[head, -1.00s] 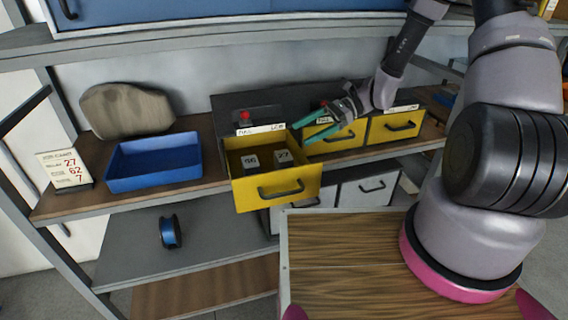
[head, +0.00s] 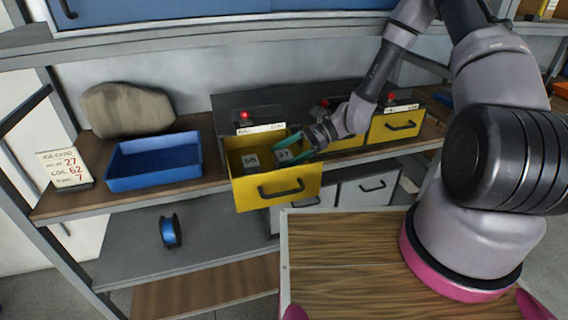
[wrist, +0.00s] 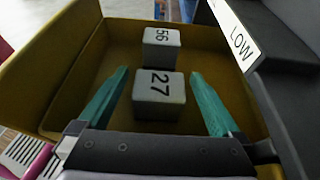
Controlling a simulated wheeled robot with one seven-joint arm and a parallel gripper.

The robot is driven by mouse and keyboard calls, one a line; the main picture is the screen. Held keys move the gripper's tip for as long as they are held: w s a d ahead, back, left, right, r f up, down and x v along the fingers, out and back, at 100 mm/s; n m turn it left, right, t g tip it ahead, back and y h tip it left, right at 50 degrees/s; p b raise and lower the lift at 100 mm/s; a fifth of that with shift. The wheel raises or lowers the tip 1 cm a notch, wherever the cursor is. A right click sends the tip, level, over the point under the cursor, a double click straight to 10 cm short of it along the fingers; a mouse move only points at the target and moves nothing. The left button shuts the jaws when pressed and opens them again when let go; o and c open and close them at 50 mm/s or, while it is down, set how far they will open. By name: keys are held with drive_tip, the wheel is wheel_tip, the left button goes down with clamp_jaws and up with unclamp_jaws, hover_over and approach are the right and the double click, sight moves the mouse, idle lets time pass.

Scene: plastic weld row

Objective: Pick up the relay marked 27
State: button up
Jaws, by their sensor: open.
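The relay marked 27 (wrist: 159,97) is a pale grey block lying in the open yellow drawer (head: 275,192). It also shows in the head view (head: 284,155). In the wrist view my gripper (wrist: 160,95) is open, with one teal finger on each side of this relay and a gap at each side. A second pale block marked 56 (wrist: 161,47) sits just beyond it in the same drawer, and it shows to the left in the head view (head: 251,160). In the head view my gripper (head: 287,150) reaches into the drawer from the right.
A grey edge with a LOW label (wrist: 240,42) is at the upper right of the wrist view. A blue tray (head: 153,181) and a card reading 27, 62 and 7 (head: 65,169) stand on the shelf at left.

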drive_tip(key=c, duration=1.5)
drive_tip(key=shift+r, duration=0.15)
